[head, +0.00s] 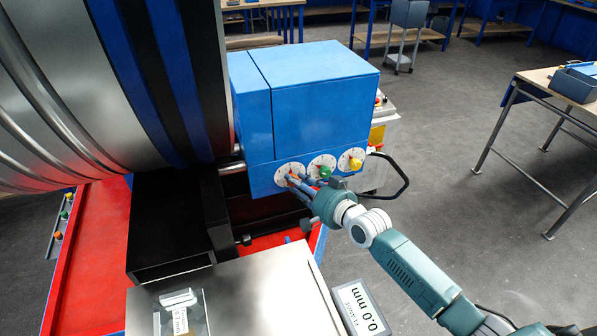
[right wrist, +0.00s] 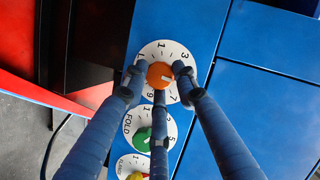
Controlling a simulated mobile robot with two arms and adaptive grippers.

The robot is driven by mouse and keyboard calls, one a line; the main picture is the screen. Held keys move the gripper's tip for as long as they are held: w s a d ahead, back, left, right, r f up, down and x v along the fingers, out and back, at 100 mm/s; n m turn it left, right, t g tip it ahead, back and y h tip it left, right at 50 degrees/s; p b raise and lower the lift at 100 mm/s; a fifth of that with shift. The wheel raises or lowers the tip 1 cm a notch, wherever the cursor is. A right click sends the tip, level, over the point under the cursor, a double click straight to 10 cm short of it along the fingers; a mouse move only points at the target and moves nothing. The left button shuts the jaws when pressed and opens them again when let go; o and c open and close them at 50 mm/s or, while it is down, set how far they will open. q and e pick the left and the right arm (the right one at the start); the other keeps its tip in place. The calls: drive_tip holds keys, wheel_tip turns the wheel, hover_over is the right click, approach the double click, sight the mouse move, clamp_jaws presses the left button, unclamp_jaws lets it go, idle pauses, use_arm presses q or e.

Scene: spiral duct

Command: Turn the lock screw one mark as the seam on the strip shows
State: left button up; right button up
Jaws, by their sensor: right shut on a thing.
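An orange knob (right wrist: 159,75) sits on a white numbered dial (right wrist: 150,50) on the blue box, the leftmost of three dials in the head view (head: 283,171). It appears to be the lock screw, but fingers cover most of its lettering. My right gripper (right wrist: 160,73) is shut on the orange knob, its fingers around it; in the head view the gripper (head: 299,183) reaches this dial from the lower right. A pale line on the knob points to the lower right. A small strip sample (head: 178,298) lies on the steel table; its seam is too small to read. My left gripper is not in view.
A green knob (right wrist: 141,139) on the FOLD dial and a yellow knob (head: 355,163) stand close beside the orange one. A display (head: 361,309) reads "FLANGE 0.0 mm". The large duct (head: 80,80) fills the left.

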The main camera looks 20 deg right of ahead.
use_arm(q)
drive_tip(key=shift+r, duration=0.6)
use_arm(e)
drive_tip(key=shift+f+n, duration=0.1)
drive_tip(key=shift+n, duration=0.2)
drive_tip(key=o, duration=1.1)
drive_tip(key=shift+a, duration=0.1)
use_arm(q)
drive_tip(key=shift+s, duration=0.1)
